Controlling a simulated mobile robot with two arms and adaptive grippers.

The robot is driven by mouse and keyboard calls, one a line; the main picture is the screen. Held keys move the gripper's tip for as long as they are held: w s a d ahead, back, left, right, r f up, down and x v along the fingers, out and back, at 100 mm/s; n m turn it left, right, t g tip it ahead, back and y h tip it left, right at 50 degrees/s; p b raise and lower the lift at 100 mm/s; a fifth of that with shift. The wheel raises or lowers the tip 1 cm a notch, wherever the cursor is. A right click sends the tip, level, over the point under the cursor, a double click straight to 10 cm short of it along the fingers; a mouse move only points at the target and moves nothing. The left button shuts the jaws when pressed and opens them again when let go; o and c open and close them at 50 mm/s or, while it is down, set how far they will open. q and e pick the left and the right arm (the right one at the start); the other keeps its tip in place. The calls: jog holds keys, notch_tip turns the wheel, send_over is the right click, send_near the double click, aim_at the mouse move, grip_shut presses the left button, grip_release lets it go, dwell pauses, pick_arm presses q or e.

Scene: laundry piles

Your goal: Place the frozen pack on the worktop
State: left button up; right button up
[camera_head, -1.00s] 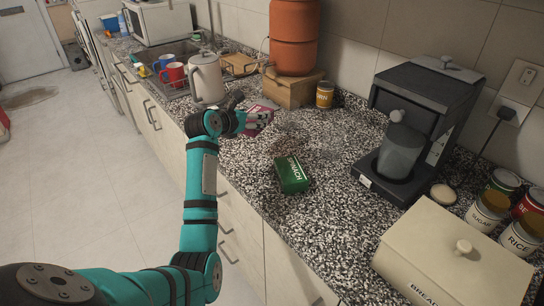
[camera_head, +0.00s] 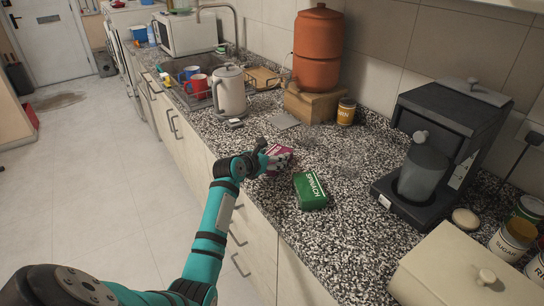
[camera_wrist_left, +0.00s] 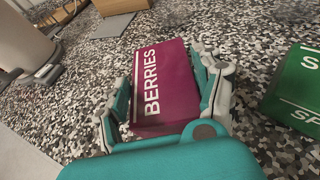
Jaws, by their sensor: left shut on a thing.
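A magenta pack labelled BERRIES (camera_wrist_left: 163,85) is between the fingers of my left gripper (camera_wrist_left: 168,98) in the left wrist view. The left gripper (camera_head: 272,161) is shut on the pack (camera_head: 279,157) just over the speckled worktop (camera_head: 345,225) in the head view. Whether the pack touches the worktop is hard to tell. A green pack labelled SPINACH (camera_head: 310,190) lies on the worktop just right of the gripper; its edge shows in the wrist view (camera_wrist_left: 297,90). My right gripper is not in view.
A kettle (camera_head: 230,92), a sink with mugs (camera_head: 196,87) and a terracotta water filter (camera_head: 318,50) stand behind. A dark coffee machine (camera_head: 440,140) and a cream bread bin (camera_head: 450,275) stand at the right. The worktop in front of the coffee machine is clear.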

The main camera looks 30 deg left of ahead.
pick_arm(q)
jog(key=o, duration=1.5)
jog(key=shift+c, duration=0.2)
jog(key=v, duration=1.2)
jog(key=shift+r, duration=0.1)
